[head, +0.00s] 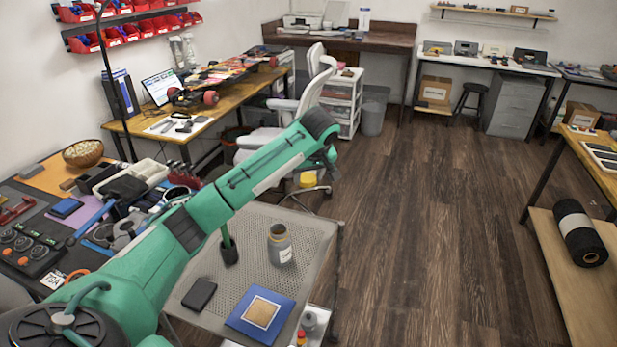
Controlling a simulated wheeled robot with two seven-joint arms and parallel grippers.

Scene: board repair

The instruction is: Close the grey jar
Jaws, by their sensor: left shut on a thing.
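The grey jar (280,246) stands upright on the perforated grey table top, with a pale label on its side. Its mouth is open and looks brownish inside. My left arm reaches in from the lower left. My left gripper (312,172) is shut on a small yellow lid (308,181), seen in the picture above and to the right of the jar. The lid is apart from the jar, and the fingers are small and partly hidden by the wrist. My right gripper is not in view.
The perforated table (255,222) also carries a dark flat box (199,294) and a blue board with a tan square (262,312). Small bottles (309,320) stand at its front right. A cluttered bench (28,216) is left, and a white chair (285,112) stands behind.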

